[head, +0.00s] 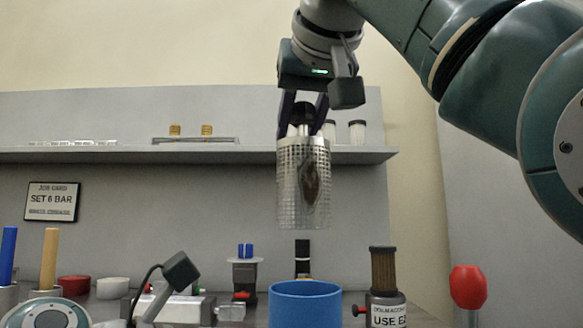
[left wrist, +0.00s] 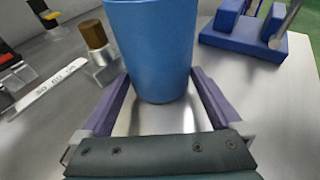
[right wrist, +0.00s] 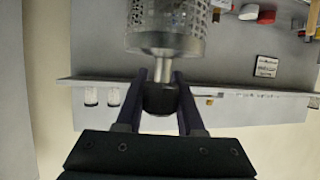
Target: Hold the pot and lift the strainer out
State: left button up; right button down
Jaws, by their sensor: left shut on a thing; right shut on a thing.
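The strainer (head: 303,185) is a perforated metal cylinder with a dark patch visible inside it. It hangs upright in the air, above the blue pot (head: 305,305) and apart from it. My right gripper (head: 304,108) is shut on the strainer's black knob (right wrist: 160,98), and the mesh body also shows in the right wrist view (right wrist: 165,30). The pot fills the upper middle of the left wrist view (left wrist: 152,50). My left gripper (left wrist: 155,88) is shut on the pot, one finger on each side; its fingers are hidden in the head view.
A grey shelf (head: 200,156) with small jars runs behind the strainer. A brown-topped fitting (head: 384,280) stands right of the pot, and a red knob (head: 468,287) farther right. A blue-capped device (head: 245,275) stands to the left. A blue block (left wrist: 245,38) lies near the pot.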

pick_arm(q)
jog(key=o, duration=0.5)
